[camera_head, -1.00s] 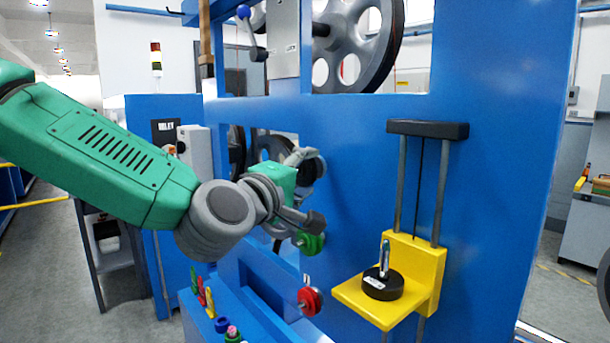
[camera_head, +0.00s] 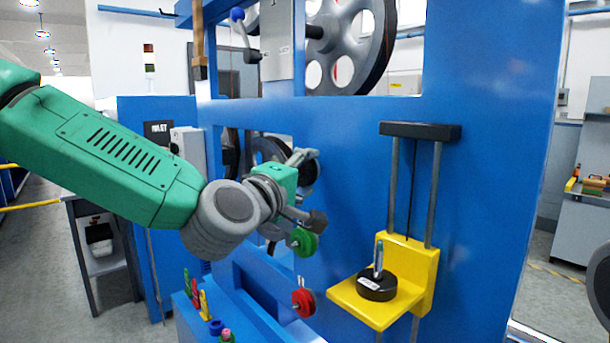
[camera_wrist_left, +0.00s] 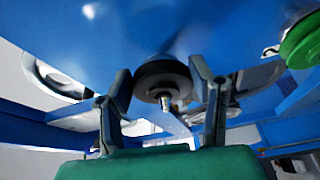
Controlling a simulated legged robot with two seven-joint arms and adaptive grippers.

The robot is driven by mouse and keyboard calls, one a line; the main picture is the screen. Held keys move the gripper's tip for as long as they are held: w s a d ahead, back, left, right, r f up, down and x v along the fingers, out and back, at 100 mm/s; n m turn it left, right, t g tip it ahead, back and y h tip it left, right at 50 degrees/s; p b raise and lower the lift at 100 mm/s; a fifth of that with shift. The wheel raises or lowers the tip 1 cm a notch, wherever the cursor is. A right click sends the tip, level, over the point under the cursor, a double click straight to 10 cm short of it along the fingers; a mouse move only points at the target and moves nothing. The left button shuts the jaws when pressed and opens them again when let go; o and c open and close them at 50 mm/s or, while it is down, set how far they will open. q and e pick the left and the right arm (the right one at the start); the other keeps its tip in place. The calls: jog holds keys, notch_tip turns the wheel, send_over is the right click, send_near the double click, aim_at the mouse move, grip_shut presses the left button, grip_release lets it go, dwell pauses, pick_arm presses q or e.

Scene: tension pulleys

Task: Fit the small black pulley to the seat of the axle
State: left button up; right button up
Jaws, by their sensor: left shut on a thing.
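My left gripper (camera_head: 310,188) is up against the blue frame in the head view, one finger above the other. The small black pulley (camera_head: 311,173) shows partly behind the upper finger. In the left wrist view the black pulley (camera_wrist_left: 163,75) sits between the two fingers of the left gripper (camera_wrist_left: 165,90), shut on it. A short metal stub (camera_wrist_left: 165,102) shows at the pulley's centre. I cannot tell whether the pulley is on the axle's seat; the contact behind it is hidden. My right gripper is not in view.
A green pulley (camera_head: 304,242) and a red pulley (camera_head: 303,302) are on the blue frame (camera_head: 350,180) below the gripper. A yellow bracket (camera_head: 420,270) carries a black weight (camera_head: 377,286) at right. Colored tools (camera_head: 204,303) stand on the lower ledge. A large grey wheel (camera_head: 350,40) is above.

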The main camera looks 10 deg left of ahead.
pick_arm(q)
jog(key=o, duration=1.5)
jog(key=shift+w+d, duration=0.1)
jog(key=shift+s, duration=0.35)
jog(key=v, duration=1.1)
jog(key=shift+s+a+f, duration=0.1)
jog(key=shift+a+f, duration=0.05)
jog(key=shift+a, duration=0.05)
